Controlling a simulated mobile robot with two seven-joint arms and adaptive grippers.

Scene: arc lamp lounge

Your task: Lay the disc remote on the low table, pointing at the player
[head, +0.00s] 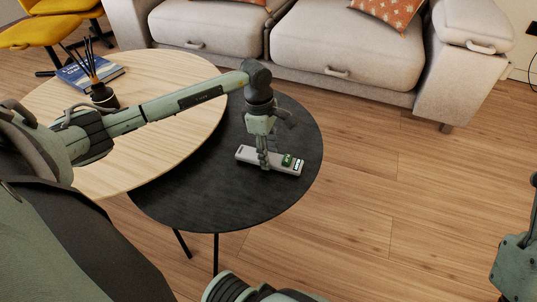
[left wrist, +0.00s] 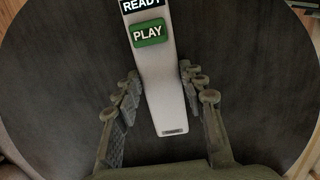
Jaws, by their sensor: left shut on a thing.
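The disc remote (head: 246,154) is a long pale grey bar with a green PLAY label and a dark READY label near its right end in the head view. It is at the black round low table (head: 190,200), flat on it or just above; I cannot tell which. My left gripper (head: 263,162) points down from above, its fingers shut on the remote's sides. In the left wrist view, the remote (left wrist: 163,90) runs between the fingers (left wrist: 158,90), labelled end at the top. The player is not seen.
A larger pale wooden round table (head: 190,80) overlaps the black one at the upper left. It bears a blue book (head: 78,76) and a reed diffuser (head: 103,95). A grey sofa (head: 340,50) stands behind. The wooden floor at right is clear.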

